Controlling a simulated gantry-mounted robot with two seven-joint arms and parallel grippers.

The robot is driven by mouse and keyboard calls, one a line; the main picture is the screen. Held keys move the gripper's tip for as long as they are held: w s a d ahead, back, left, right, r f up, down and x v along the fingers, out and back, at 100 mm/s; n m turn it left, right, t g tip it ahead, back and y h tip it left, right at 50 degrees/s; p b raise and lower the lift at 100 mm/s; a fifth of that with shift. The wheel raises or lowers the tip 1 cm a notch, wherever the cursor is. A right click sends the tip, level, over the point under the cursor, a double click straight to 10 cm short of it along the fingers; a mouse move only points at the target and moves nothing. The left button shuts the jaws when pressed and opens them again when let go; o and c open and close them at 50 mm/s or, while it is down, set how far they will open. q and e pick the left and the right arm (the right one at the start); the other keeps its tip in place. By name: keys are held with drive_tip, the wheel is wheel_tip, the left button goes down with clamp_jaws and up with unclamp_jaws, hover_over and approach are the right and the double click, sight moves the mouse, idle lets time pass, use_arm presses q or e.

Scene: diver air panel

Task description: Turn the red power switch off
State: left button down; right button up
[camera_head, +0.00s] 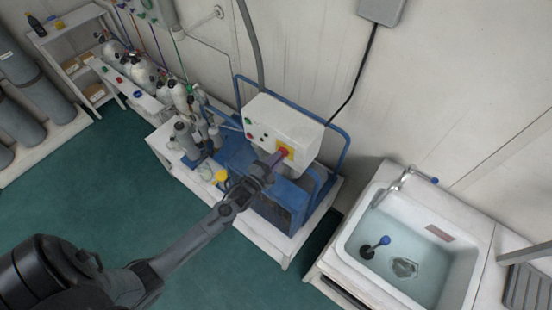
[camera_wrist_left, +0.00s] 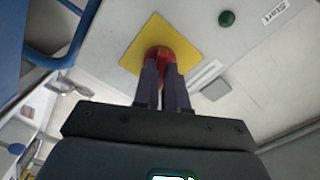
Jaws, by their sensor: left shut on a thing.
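The red power switch (camera_wrist_left: 160,53) is a round red knob on a yellow square plate (camera_wrist_left: 188,50), fixed to the white control box (camera_head: 262,112). In the head view the yellow plate (camera_head: 284,146) shows behind my gripper. My left gripper (camera_head: 277,158) is at the box front, and in the left wrist view its two dark fingers (camera_wrist_left: 161,68) are shut on the red switch. The fingertips cover part of the knob, so its exact angle cannot be told. My right gripper is not in view.
A green button (camera_wrist_left: 226,18) and a "Start" label (camera_wrist_left: 275,12) are on the same panel. A blue tube frame (camera_head: 345,150) surrounds the box. A sink (camera_head: 425,265) stands at the right, gas cylinders (camera_head: 145,75) at the back left. The green floor (camera_head: 110,190) at left is clear.

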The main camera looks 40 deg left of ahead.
use_arm(q)
drive_tip(key=n+p, duration=0.1)
drive_tip(key=n, duration=1.1)
idle(0.4)
drive_tip(key=c, duration=1.2)
unclamp_jaws()
drive_tip(key=shift+s, duration=0.15)
drive_tip(key=s, duration=0.7)
drive_tip(key=s+b, duration=0.1)
drive_tip(key=s, duration=0.2)
drive_tip(key=shift+s+d, duration=0.25)
drive_tip(key=shift+s, duration=0.05)
